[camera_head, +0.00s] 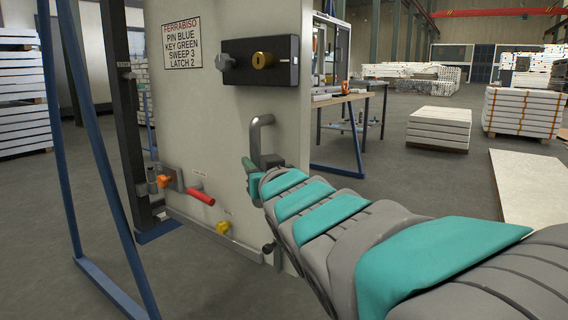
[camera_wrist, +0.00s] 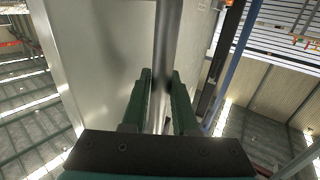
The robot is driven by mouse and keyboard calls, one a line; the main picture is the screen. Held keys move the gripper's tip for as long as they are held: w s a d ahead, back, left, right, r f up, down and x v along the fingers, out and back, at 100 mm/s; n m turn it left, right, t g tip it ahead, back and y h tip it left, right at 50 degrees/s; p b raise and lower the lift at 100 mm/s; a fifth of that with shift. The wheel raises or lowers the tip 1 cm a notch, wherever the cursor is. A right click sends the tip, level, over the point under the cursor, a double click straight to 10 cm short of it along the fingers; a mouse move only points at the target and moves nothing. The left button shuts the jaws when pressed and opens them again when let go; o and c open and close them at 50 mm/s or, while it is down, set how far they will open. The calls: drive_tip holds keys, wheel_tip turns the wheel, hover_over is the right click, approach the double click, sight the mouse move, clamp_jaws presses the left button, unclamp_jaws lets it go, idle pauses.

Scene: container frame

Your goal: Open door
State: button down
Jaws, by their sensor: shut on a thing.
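The door is a pale panel (camera_head: 205,120) held in a dark and blue frame (camera_head: 122,100). A grey bent bar handle (camera_head: 255,138) stands out from its right part. My gripper (camera_head: 256,172) is at the lower end of this handle in the head view. In the wrist view the bar (camera_wrist: 165,60) runs between the two green fingers of my gripper (camera_wrist: 161,95), which are shut on it. A dark lock box (camera_head: 240,62) with a brass cylinder (camera_head: 262,60) sits above the handle. A red-gripped lever (camera_head: 200,195), an orange knob (camera_head: 163,181) and a yellow piece (camera_head: 222,229) sit low on the door.
A printed sign (camera_head: 181,44) on the door reads "PIN BLUE, KEY GREEN, SWEEP 3, LATCH 2". Slanted blue frame bars (camera_head: 85,130) stand at left. A workbench (camera_head: 345,100) is behind the door at right. Open floor (camera_head: 400,150) lies beyond, with stacked white slabs (camera_head: 440,125).

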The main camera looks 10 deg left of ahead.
drive_tip(key=c, duration=0.7)
unclamp_jaws()
drive_tip(key=shift+d, duration=0.1)
drive_tip(key=v, duration=0.7)
drive_tip(key=shift+s+d+p, duration=0.15)
drive_tip(key=shift+s+p, duration=0.15)
drive_tip(key=shift+p, duration=0.05)
